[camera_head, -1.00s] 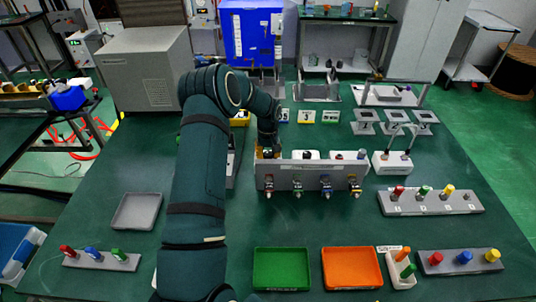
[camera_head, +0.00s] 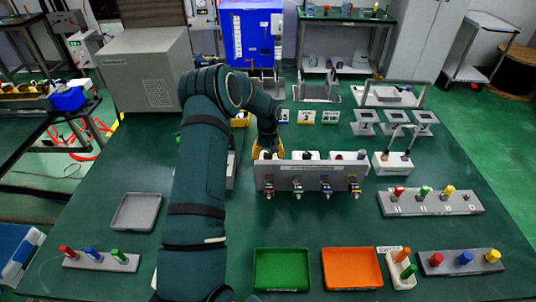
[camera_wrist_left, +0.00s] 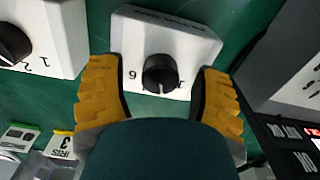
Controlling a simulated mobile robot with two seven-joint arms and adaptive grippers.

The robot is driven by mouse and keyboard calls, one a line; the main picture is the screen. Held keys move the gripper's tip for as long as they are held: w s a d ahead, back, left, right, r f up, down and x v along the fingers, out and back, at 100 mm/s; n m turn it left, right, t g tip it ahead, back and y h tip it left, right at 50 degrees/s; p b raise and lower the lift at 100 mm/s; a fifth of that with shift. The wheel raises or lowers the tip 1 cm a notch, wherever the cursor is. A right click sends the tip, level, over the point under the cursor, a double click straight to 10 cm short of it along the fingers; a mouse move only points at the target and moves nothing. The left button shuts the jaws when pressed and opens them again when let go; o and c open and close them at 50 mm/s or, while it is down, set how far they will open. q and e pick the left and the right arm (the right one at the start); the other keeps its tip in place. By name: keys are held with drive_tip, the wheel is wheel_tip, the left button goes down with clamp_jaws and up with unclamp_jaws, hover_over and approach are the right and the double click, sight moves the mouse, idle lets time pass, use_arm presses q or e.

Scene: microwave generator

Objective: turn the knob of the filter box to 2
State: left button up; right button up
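My left gripper (camera_wrist_left: 160,100) is open, its two yellow fingers spread on either side of a black knob (camera_wrist_left: 160,74). The knob sits on a white box (camera_wrist_left: 135,40) with the digits 6 and 1 visible; its printed label is too blurred to read. I see clear gaps between the fingers and the knob. A second white box (camera_wrist_left: 62,40) with a black knob (camera_wrist_left: 10,42) and the digits 1 and 2 stands at the left of the wrist view. In the head view the left gripper (camera_head: 267,146) is behind the grey valve panel. My right gripper is not in view.
The grey panel (camera_head: 312,172) with several valves stands just in front of the left gripper. Small labelled cards (camera_head: 307,117) lie behind it. A green tray (camera_head: 282,268) and an orange tray (camera_head: 352,267) lie at the front. Open tabletop lies between panel and trays.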

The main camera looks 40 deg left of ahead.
sight(268, 154)
use_arm(q)
drive_tip(key=shift+r, duration=0.1)
wheel_tip(268, 154, up, 12)
idle(0.5)
idle(0.5)
